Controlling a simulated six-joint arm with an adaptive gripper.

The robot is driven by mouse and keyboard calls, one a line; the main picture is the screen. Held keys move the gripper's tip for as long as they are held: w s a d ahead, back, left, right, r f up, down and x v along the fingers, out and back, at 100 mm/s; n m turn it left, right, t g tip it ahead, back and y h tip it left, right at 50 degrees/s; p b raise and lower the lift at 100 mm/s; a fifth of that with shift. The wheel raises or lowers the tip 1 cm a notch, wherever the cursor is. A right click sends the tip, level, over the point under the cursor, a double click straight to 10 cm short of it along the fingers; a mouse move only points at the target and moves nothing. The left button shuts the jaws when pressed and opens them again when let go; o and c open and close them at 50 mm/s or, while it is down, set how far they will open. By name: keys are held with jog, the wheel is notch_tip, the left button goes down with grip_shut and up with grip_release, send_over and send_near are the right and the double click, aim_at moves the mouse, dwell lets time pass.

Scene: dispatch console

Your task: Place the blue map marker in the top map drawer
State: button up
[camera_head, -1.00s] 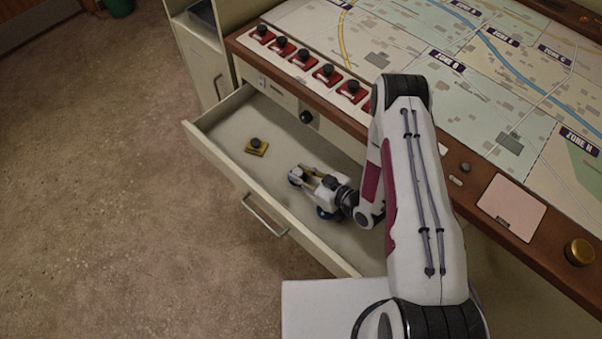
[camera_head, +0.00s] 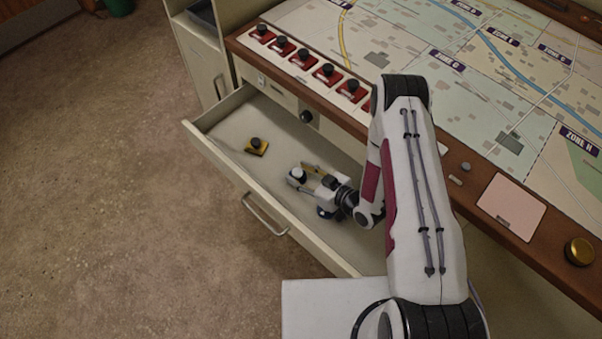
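The open map drawer (camera_head: 222,130) sticks out below the map console. My gripper (camera_head: 303,176) is inside the outline of the drawer, low over its floor, with its fingers pointing left. Whether the fingers are apart or shut on something is too small to tell. I cannot make out a blue map marker for sure. It may be hidden by my gripper.
Several red markers (camera_head: 327,75) with black knobs stand in a row along the console's left edge. The drawer's front wall (camera_head: 262,205) with its handle (camera_head: 264,214) faces the floor. A gold knob (camera_head: 579,252) sits on the console's right edge. The drawer's left end is free.

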jog(key=shift+r, duration=0.15)
jog(key=shift+v, duration=6)
jog(key=shift+a, duration=0.1)
